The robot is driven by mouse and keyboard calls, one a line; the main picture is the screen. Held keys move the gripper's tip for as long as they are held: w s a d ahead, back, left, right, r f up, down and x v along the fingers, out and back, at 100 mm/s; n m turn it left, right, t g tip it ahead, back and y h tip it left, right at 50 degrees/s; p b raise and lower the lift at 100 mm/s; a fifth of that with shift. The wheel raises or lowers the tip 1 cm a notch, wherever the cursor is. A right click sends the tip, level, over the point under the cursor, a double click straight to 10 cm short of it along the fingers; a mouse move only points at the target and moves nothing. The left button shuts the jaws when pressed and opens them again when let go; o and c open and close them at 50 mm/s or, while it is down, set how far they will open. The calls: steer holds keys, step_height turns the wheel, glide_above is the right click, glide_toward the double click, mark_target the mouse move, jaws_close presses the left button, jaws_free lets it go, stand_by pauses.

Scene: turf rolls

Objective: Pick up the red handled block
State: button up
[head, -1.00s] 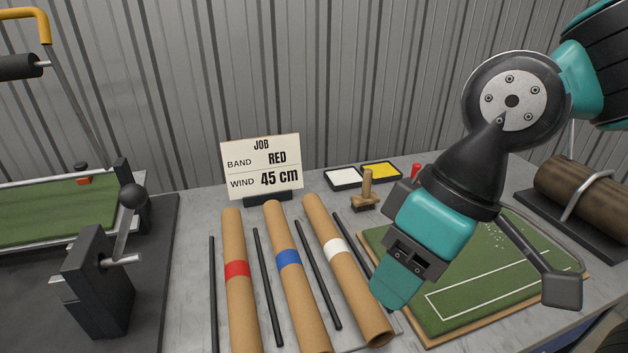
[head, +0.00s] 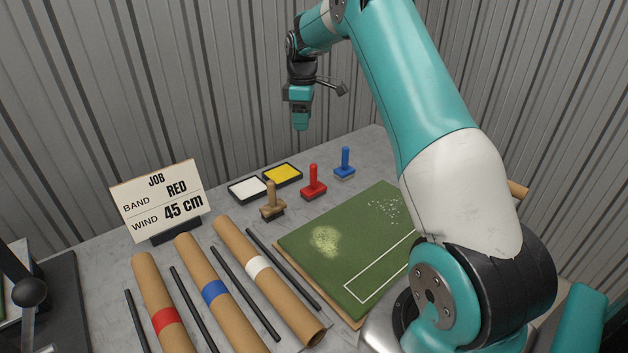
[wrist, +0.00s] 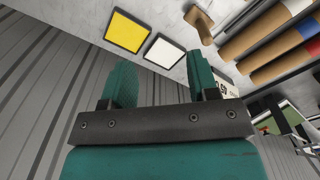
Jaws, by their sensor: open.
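The red handled block (head: 313,183) stands upright on the grey bench between the wooden handled block (head: 271,203) and the blue handled block (head: 344,163). It is not visible in the wrist view. My gripper (head: 300,124) is in the air above the back of the bench, above and slightly left of the red block in the picture. In the wrist view my gripper (wrist: 161,85) shows two teal fingers apart with nothing between them.
A white pad (head: 247,189) and a yellow pad (head: 283,174) lie behind the blocks. A turf board (head: 320,240) lies in front. Banded cardboard tubes (head: 208,285) and dark rods lie at front left. A job sign (head: 163,200) stands at left, and a corrugated wall (head: 220,80) is behind.

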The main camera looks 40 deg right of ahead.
mark_target(314, 165)
steer(key=d+f+p, duration=0.1)
steer(key=f, duration=0.3)
steer(key=d+f+p, duration=0.1)
steer(key=f, duration=0.3)
steer(key=d+f+p, duration=0.1)
steer(key=f+p, duration=0.1)
steer(key=f, duration=0.2)
steer(key=shift+d+f, duration=0.2)
steer(key=shift+f, duration=0.05)
steer(key=shift+s+f+p, duration=0.2)
steer(key=shift+f+p, duration=1.45)
steer(key=shift+f, duration=1.3)
jaws_close()
